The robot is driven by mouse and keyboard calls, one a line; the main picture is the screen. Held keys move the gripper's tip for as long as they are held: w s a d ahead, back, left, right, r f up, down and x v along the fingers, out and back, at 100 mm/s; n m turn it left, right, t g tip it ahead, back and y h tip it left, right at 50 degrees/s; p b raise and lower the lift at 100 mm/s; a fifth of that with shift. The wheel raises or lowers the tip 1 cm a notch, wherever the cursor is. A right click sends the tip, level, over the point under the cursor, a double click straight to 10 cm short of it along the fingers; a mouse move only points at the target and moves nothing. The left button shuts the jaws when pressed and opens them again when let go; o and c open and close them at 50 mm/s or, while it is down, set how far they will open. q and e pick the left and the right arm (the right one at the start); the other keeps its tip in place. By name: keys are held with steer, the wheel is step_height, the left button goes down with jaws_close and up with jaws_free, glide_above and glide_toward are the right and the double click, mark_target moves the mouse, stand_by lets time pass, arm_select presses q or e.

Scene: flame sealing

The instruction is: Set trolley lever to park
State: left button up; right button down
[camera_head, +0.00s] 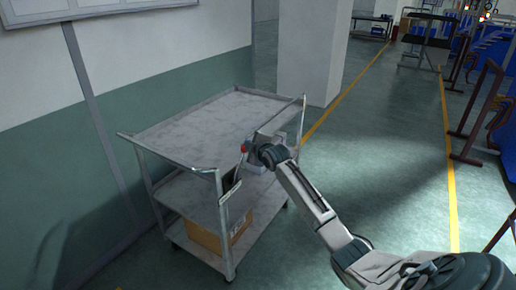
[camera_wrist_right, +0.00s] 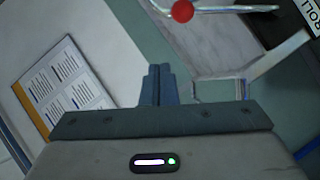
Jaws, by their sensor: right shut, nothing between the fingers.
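The trolley (camera_head: 195,128) is a grey metal cart with several shelves, standing by the wall. Its lever has a red round knob (camera_head: 244,147) near the front right corner post. In the right wrist view the red knob (camera_wrist_right: 182,11) sits on a thin metal rod at the top edge. My right gripper (camera_wrist_right: 157,85) is shut and empty, its fingertips apart from the knob in that picture. In the head view my right wrist is beside the knob and hides part of the trolley's right side. My left gripper is out of view.
A cardboard box (camera_head: 222,236) sits on the bottom shelf. The top shelf is bare. A white pillar (camera_head: 308,50) stands behind. Open floor with yellow lines lies to the right. A printed panel (camera_wrist_right: 65,80) and part of a label (camera_wrist_right: 303,14) show in the wrist view.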

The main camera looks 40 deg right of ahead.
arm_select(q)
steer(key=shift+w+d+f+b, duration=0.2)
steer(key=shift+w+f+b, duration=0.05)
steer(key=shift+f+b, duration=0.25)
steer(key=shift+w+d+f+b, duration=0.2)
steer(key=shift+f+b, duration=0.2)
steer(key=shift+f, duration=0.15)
arm_select(e)
steer(key=s, duration=0.1)
steer(key=s+r, duration=0.1)
steer(key=s, duration=0.3)
steer(key=shift+s+d+r, duration=0.2)
steer(key=shift+d+r, duration=0.15)
steer(key=shift+s+r, duration=0.1)
